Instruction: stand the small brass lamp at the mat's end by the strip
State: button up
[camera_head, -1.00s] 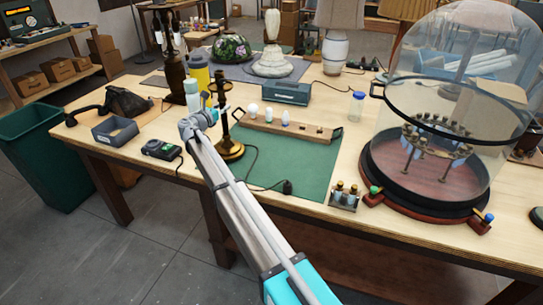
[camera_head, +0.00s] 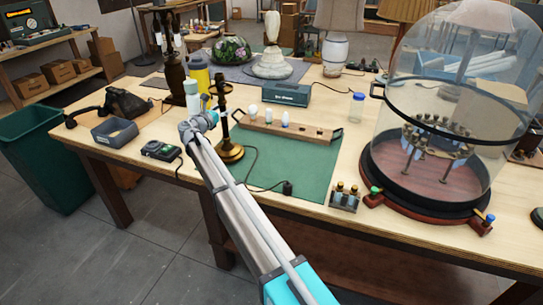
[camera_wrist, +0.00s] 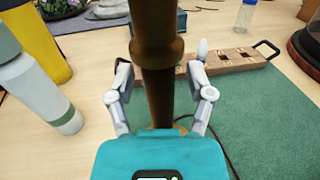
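The small brass lamp (camera_head: 230,152) stands upright at the left end of the green mat (camera_head: 305,180), just left of the wooden strip (camera_head: 310,133). In the wrist view its dark brass stem (camera_wrist: 157,45) rises in the middle of the picture. My gripper (camera_wrist: 158,78) is open, with one finger on each side of the stem and a visible gap on both sides. The strip (camera_wrist: 235,63) lies behind the lamp there, with a bulb in it. Most of the lamp's base is hidden behind my gripper in the wrist view.
A pale bottle (camera_head: 191,97) and a yellow flask (camera_head: 198,75) stand close behind and left of the lamp. A dark cord runs over the mat to a plug (camera_head: 287,188). A glass dome (camera_head: 440,110) is at right. The mat's middle is mostly clear.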

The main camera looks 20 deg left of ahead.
dwell(0.4)
jog(key=v, duration=1.2)
dwell(0.3)
jog(key=shift+s+f, duration=0.1)
